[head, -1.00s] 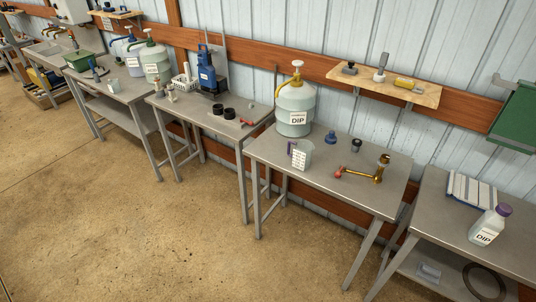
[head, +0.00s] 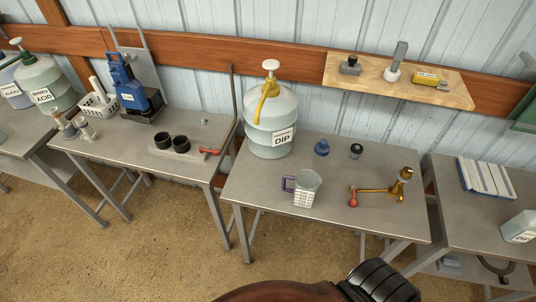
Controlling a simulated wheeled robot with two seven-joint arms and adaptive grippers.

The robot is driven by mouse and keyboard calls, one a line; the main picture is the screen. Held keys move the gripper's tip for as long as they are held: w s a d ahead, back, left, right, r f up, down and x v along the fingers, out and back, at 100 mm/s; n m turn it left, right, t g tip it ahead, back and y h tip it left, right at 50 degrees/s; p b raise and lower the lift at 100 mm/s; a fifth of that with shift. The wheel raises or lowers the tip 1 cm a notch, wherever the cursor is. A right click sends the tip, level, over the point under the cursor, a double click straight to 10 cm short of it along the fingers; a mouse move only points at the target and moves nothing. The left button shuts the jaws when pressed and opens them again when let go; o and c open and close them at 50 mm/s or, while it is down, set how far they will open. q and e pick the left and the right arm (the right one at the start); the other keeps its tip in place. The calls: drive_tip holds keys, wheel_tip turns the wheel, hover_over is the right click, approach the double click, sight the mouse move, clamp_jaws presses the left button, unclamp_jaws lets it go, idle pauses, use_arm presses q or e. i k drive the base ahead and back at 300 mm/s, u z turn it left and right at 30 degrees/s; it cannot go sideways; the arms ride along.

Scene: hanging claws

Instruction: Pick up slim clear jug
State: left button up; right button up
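A clear jug (head: 308,180) with a purple handle and a white printed label stands upright on the middle metal table (head: 255,189), near its front edge. Its handle points left in the head view. Neither of my grippers shows in the head view, and nothing is touching the jug.
A large DIP container (head: 271,135) stands behind the jug. A blue cap (head: 322,147), a black cap (head: 356,151) and a brass fitting with a red end (head: 378,190) lie nearby. A brown rounded shape and black ribbed part, unclear, fill the bottom edge.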

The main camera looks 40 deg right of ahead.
sight(307, 182)
drive_tip(key=i, duration=1.3)
drive_tip(key=z, duration=2.4)
